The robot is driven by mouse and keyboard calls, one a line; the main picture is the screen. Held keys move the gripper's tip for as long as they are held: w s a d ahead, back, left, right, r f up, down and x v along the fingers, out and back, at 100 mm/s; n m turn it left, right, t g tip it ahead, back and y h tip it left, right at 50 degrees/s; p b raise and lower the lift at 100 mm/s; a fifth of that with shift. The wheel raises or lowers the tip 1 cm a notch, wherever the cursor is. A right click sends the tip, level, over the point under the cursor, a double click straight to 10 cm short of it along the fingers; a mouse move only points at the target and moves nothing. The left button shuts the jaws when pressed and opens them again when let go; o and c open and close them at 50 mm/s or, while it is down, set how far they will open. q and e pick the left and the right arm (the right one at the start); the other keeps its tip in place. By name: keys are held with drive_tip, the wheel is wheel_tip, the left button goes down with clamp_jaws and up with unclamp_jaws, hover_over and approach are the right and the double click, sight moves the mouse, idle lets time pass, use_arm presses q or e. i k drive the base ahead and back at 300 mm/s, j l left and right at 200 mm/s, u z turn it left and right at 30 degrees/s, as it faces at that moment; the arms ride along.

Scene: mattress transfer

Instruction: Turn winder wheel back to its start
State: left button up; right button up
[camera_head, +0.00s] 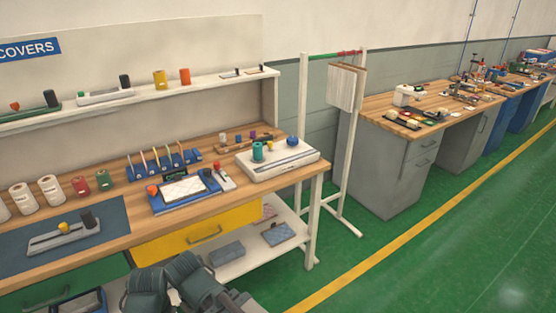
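No part is clearly recognisable as the winder wheel. A white device (279,163) at the right end of the wooden bench carries a teal spool (258,151), a small yellow piece and a round blue knob (292,141); the knob could be the wheel, but I cannot tell its turn. Another low device (62,240) with a yellow knob and a dark block sits on the dark mat at the left. Dark parts of my own arms show at the bottom edge, in front of the bench and away from these devices. Neither gripper's fingers can be seen.
The bench holds a blue-framed tray (160,207), blue racks and several spools. A shelf runs behind it. A yellow drawer (198,232) is under the top. A white rack (304,150) stands beside the bench. Green floor is clear at the right.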

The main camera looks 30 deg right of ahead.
sight(292, 141)
drive_tip(key=i+l+z, duration=0.1)
drive_tip(key=i+l, duration=0.25)
drive_tip(key=l, duration=0.3)
drive_tip(key=i+l+z, duration=0.15)
drive_tip(key=i+l, duration=0.2)
drive_tip(key=l, duration=0.25)
drive_tip(key=i+l+z, duration=0.1)
drive_tip(key=i+l, duration=0.3)
drive_tip(key=l, duration=0.15)
drive_tip(key=i+l+z, duration=0.1)
drive_tip(key=i+l, duration=0.3)
drive_tip(key=l, duration=0.15)
